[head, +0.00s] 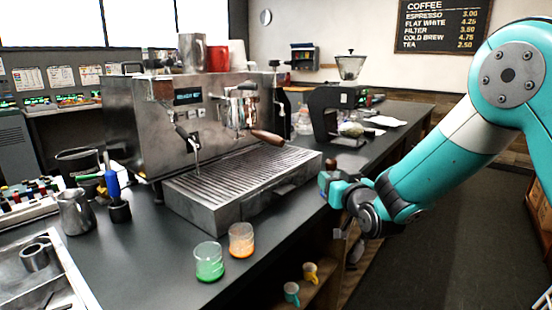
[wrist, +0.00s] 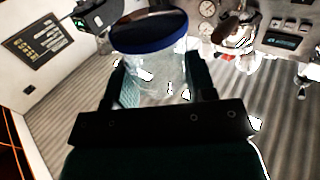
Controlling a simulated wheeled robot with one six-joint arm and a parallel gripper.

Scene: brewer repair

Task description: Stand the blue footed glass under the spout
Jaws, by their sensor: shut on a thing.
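My gripper (head: 340,190) is at the right of the espresso machine (head: 160,125), by the front right end of its slatted drip tray (head: 245,180). In the wrist view the fingers (wrist: 160,88) are shut on a clear glass body with a blue round end, the blue footed glass (wrist: 150,42). In the head view I cannot make out the glass clearly at the gripper. The spout (head: 240,118) hangs above the tray under the brew head, by a brown handle. The brew head also shows in the wrist view (wrist: 232,38), beside the glass. The tray under the spout is bare.
A steam wand (head: 197,155) hangs left of the spout. A metal jug (head: 74,212) stands at the left; a grinder (head: 335,110) stands behind.

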